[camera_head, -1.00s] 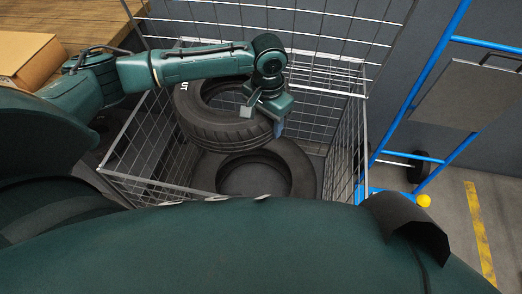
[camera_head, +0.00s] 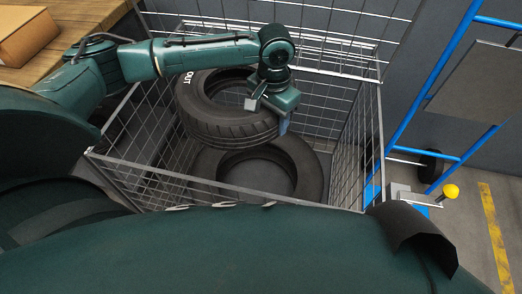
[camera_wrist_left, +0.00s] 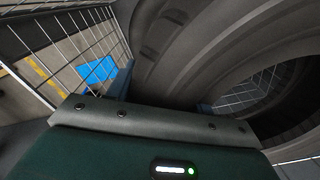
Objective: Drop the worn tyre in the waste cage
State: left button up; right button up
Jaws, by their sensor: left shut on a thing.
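A black worn tyre (camera_head: 225,132) marked "OUT" hangs tilted in the head view, inside the outline of the waste cage (camera_head: 140,167). My left gripper (camera_head: 268,112) is shut on the near right part of its tread. The tyre also fills much of the left wrist view (camera_wrist_left: 190,50). The cage is an open-topped wire mesh box. A second dark tyre (camera_head: 307,165) lies flat on the cage floor, below and partly behind the held one. I cannot tell whether the two tyres touch. My right gripper is not in view.
A blue-framed trolley (camera_head: 414,85) with a grey panel stands to the right of the cage. A yellow knob (camera_head: 451,191) is near its foot. A wooden bench (camera_head: 85,35) with a cardboard box (camera_head: 25,38) is at the upper left. Tall mesh rises at the cage's back.

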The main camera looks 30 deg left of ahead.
pick_arm(q)
jog(key=shift+r, duration=0.1)
jog(key=o, duration=1.6)
jog(key=shift+o, duration=0.2)
notch_tip(320, 180, up, 13)
jog(key=shift+r+p, duration=0.1)
jog(key=shift+p, duration=0.75)
